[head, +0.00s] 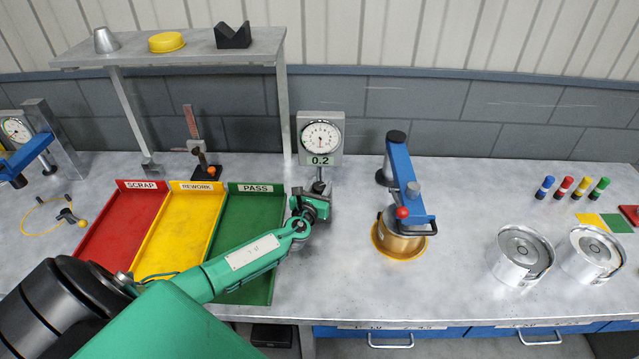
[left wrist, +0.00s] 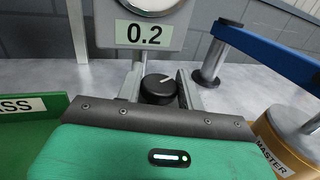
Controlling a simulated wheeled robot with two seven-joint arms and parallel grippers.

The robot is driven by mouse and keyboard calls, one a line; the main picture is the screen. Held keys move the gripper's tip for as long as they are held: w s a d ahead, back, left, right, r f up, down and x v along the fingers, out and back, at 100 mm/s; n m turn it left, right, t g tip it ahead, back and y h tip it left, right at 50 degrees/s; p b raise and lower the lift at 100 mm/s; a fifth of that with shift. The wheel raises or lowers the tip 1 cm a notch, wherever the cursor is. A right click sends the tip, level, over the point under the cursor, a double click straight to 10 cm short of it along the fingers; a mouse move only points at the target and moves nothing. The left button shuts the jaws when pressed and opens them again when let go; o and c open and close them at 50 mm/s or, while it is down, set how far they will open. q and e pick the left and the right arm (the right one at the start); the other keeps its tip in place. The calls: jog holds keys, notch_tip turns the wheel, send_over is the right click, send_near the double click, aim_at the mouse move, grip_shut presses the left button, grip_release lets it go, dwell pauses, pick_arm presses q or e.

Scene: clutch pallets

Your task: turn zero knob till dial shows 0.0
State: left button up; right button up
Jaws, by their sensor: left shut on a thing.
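The dial gauge (head: 321,137) stands at the back of the bench, with a round white face and a display reading 0.2. The lower part of the gauge (left wrist: 151,34) shows in the left wrist view, also reading 0.2. Below it is the black zero knob (left wrist: 158,89), with a pale pointer line tilted up to the right. My left gripper (head: 318,190) reaches in below the gauge. In the left wrist view its fingers (left wrist: 160,92) stand on both sides of the knob, shut on it. In the head view the knob is mostly hidden by the gripper. My right gripper is out of view.
Red, yellow and green trays marked SCRAP (head: 119,220), REWORK (head: 172,225) and PASS (head: 244,287) lie left, under my left arm. Two metal parts (head: 521,255) (head: 597,252) stand farther right.

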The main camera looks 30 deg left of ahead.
pick_arm(q)
jog(key=shift+d+r+n+g+y+p, duration=0.1)
jog(key=shift+n+g+y+p, duration=0.3)
jog(key=shift+n+y, duration=0.6)
jog(key=shift+y, duration=0.7)
jog(key=n+g+y, duration=0.2)
jog(key=y, duration=0.1)
jog(key=shift+n, duration=0.3)
jog(key=shift+n+g+y+b, duration=0.35)
jog(key=shift+n+g+y, duration=0.45)
jog(key=shift+g+y, duration=0.15)
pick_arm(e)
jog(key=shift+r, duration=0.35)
pick_arm(q)
jog(key=shift+g+y, duration=0.25)
jog(key=o, duration=1)
jog(key=shift+c, duration=0.2)
jog(key=shift+s, duration=0.1)
